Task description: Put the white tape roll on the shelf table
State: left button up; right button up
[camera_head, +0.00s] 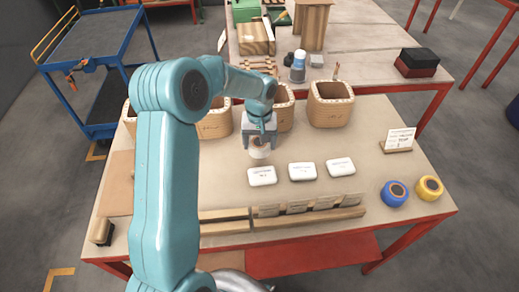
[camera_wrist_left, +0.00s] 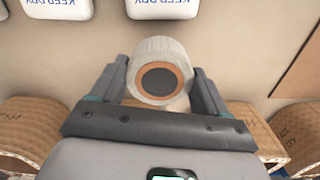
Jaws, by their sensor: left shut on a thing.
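The white tape roll (camera_wrist_left: 158,73) is between the fingers of my left gripper (camera_wrist_left: 160,90) in the left wrist view, with its brown core and dark centre facing the camera. In the head view, my left gripper (camera_head: 260,145) points down and is shut on the roll (camera_head: 259,153), near the middle of the table (camera_head: 340,225). I cannot tell whether the roll touches the table top. A shelf table is not clearly identifiable; a second table (camera_head: 375,75) stands behind. My right gripper is not in view.
White packets (camera_head: 301,171) lie just in front and right of the roll. Brown coil boxes (camera_head: 331,104) stand behind it. Blue (camera_head: 394,193) and yellow (camera_head: 429,188) rolls sit at the right front, near a sign (camera_head: 399,139). A blue cart (camera_head: 97,62) stands at the left.

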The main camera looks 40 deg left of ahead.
aim_at(259, 150)
pick_arm(q)
notch_tip(259, 150, down, 4)
jog(key=shift+f, duration=0.1)
jog(key=o, duration=1.1)
notch_tip(259, 150, up, 12)
jog(key=shift+f, duration=0.15)
jog(key=shift+r, duration=0.3)
jog(key=shift+s+d+f, duration=0.1)
